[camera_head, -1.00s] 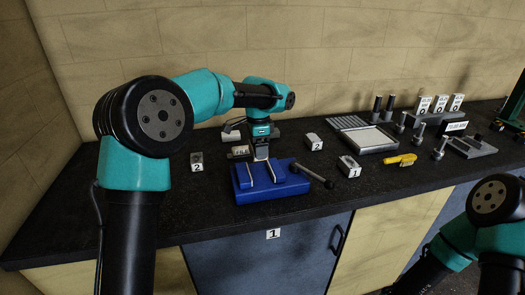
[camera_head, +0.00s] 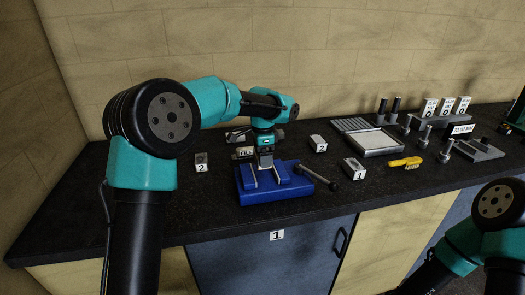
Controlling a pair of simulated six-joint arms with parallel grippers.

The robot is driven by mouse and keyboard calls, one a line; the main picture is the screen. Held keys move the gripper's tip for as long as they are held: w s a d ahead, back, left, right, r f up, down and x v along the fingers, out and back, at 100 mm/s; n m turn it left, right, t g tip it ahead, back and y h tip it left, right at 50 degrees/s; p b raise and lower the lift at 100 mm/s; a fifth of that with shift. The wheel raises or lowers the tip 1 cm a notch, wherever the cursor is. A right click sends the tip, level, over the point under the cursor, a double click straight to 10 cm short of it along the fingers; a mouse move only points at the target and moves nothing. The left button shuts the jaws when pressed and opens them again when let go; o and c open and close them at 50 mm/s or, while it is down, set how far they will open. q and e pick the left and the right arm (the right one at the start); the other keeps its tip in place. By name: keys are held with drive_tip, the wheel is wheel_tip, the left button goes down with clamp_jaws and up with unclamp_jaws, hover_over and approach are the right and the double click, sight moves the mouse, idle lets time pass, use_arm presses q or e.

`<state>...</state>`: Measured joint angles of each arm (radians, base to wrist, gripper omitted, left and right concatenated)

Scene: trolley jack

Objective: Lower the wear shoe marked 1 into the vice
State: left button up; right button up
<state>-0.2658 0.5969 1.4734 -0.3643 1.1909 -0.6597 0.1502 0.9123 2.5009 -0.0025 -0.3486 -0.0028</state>
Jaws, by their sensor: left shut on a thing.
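The blue vice (camera_head: 270,194) stands on the black worktop, with two upright pale jaw edges and a bar handle at its right. My left gripper (camera_head: 265,151) points down over the vice. It is shut on a small grey block (camera_head: 265,160), seemingly the wear shoe. No number can be read on the block. Its lower end is at the vice's jaw gap; whether it touches is too small to tell. A similar grey block marked 2 (camera_head: 201,162) stands left of the vice. My right gripper is out of view; only its arm shows at lower right.
The worktop in front of the brush is clear.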

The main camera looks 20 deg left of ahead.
sight(263, 177)
use_arm(q)
drive_tip(key=shift+f, duration=2.85)
drive_tip(key=o, duration=1.5)
drive_tip(key=shift+o, duration=0.6)
drive_tip(key=shift+f, duration=0.2)
wheel_tip(263, 177, up, 18)
drive_tip(key=shift+f, duration=0.15)
drive_tip(key=shift+d+f, duration=0.1)
